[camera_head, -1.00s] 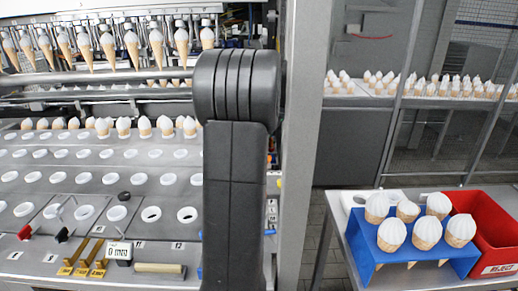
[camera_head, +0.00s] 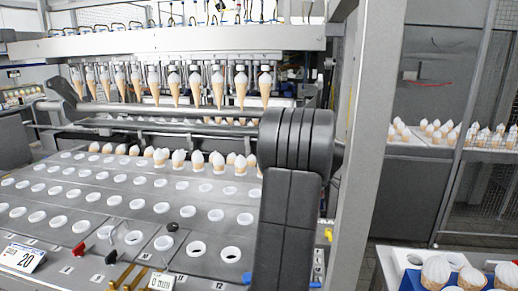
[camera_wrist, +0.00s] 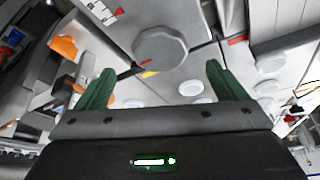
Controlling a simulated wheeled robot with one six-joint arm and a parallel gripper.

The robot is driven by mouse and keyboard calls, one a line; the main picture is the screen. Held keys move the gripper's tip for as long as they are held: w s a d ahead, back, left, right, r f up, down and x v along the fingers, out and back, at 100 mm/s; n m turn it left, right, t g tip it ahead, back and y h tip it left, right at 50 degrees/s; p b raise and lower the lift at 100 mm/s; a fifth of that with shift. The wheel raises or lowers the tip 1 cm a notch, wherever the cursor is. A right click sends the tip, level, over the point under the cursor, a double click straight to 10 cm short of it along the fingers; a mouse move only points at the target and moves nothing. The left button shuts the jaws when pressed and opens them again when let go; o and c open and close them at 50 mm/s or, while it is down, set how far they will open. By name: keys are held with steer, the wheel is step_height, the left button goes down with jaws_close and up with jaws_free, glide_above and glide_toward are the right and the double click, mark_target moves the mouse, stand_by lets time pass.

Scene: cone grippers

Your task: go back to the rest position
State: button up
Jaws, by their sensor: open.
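My gripper (camera_wrist: 160,88) shows in the wrist view with its two green fingers spread wide apart. Nothing is between the fingers. Below and beyond them is a grey plate (camera_wrist: 190,65) with white round rings. In the head view my dark arm stands in front of the machine, and the gripper itself is not visible there.
The machine deck (camera_head: 150,205) holds rows of white rings, with a row of cones at its back. More cones (camera_head: 217,90) hang above it. A metal post (camera_head: 360,150) stands right of my arm.

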steer(key=x, duration=0.5)
stand_by(0.3)
